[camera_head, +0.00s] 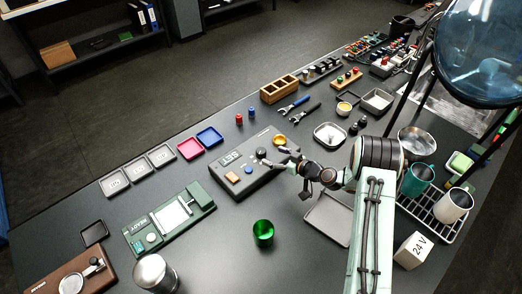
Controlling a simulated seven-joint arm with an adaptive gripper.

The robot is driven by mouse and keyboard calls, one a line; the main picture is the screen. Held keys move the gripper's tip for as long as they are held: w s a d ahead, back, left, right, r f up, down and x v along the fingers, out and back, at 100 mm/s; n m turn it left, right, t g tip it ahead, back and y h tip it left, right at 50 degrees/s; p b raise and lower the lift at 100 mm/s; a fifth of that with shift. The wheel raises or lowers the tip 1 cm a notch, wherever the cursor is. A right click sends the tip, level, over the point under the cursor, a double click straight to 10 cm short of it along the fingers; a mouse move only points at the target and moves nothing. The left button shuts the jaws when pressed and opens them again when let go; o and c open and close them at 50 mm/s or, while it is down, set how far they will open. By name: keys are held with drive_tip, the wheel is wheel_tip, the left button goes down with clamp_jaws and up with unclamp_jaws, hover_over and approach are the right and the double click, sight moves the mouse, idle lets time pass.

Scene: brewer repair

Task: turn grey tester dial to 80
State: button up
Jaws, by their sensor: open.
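The dark grey tester (242,184) lies on the bench near the middle of the picture. Its label plate (232,157) reads "SET". An orange button (232,177) and a blue button (249,169) sit on its top face. A gold round part (279,141) is at its far right corner. My gripper (273,157) reaches in from the right over the tester's right end, with open fingers close to its top. The fingers partly cover that area, so I cannot make out the dial's scale or pointer, or whether a finger touches it.
A green device (170,222) marked "READY" and a brown device (75,277) lie to the left. A green cup (263,232) and a metal cylinder (154,272) stand in front. Red and blue trays (210,136) lie behind. A grey tray (328,218) sits beside my arm.

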sight(263, 151)
drive_tip(key=x, duration=0.6)
drive_tip(key=shift+a+f, duration=0.1)
clamp_jaws()
